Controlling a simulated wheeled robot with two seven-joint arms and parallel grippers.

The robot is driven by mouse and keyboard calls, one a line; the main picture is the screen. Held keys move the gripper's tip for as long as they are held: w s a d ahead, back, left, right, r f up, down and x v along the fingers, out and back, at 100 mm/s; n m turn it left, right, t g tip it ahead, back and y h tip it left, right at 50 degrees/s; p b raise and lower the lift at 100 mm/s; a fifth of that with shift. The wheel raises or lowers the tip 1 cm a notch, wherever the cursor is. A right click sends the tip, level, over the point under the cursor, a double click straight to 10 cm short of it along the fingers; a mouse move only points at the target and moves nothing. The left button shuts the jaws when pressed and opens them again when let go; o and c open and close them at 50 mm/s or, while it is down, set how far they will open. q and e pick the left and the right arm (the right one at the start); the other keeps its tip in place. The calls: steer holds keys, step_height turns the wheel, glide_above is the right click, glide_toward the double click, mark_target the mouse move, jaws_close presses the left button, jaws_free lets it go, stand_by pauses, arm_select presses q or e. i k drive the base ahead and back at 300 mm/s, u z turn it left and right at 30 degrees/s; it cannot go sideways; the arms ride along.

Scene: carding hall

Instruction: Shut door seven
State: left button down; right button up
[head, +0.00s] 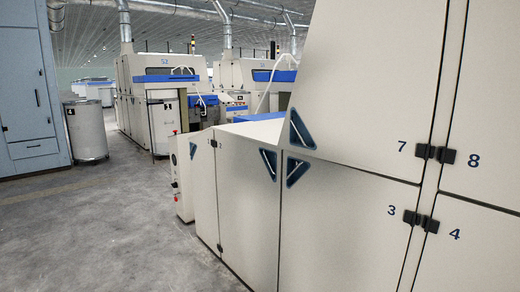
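Door seven (375,75) is the large cream upper panel of the near machine at right, with a dark blue 7 at its lower right corner. A blue triangular recessed handle (302,131) sits at its lower left corner. A black hinge-like fitting (423,151) is at its lower right edge. The panel looks about flush with door three below; I cannot tell whether it stands slightly ajar. Its top is out of the picture. Neither of my grippers is in view.
Door three (345,220) is below, door four (470,250) and door eight (495,110) to the right. Lower panels (245,200) run along the machine's left. A grey drum (86,130) and a blue-grey cabinet (25,90) stand at left. The grey floor (110,230) at front left is clear.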

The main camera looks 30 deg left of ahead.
mark_target(363, 96)
steer(key=u, duration=0.6)
steer(key=i, duration=1.7)
steer(key=z, duration=0.4)
